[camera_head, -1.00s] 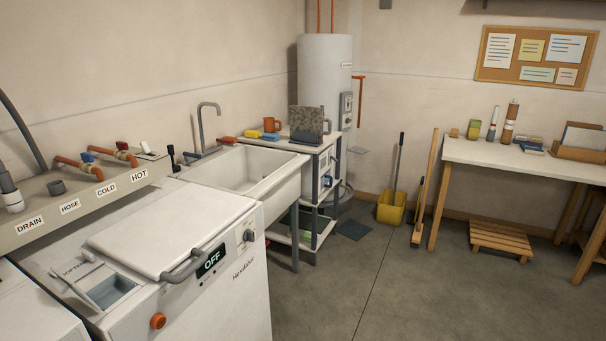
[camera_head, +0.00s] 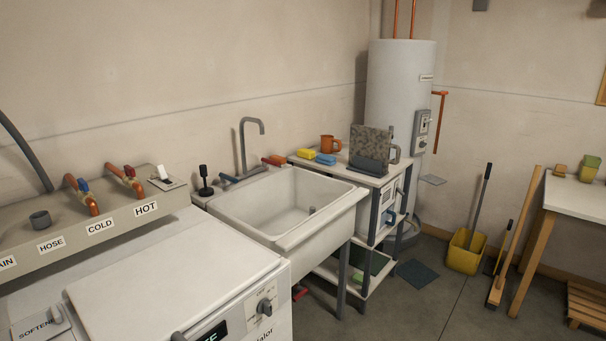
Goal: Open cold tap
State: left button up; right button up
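The cold tap (camera_head: 92,206) is an orange-copper pipe elbow with a small blue handle (camera_head: 83,186). It stands on the beige ledge at the left, above the COLD label (camera_head: 100,226). The hot tap (camera_head: 136,187) is a similar copper elbow just right of it, above the HOT label (camera_head: 146,208). Whether water runs from the cold tap cannot be seen. Neither of my grippers is in view.
A white washing machine (camera_head: 175,273) stands below the ledge. A white sink (camera_head: 335,225) with a grey faucet (camera_head: 243,145) is to its right. A shelf unit (camera_head: 375,178) and water heater (camera_head: 398,85) stand beyond. The floor (camera_head: 430,305) at the front right is clear.

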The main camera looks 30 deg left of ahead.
aim_at(228, 178)
jog(key=i+u, duration=0.95)
jog(key=k+l, duration=0.05)
jog(key=k, duration=0.05)
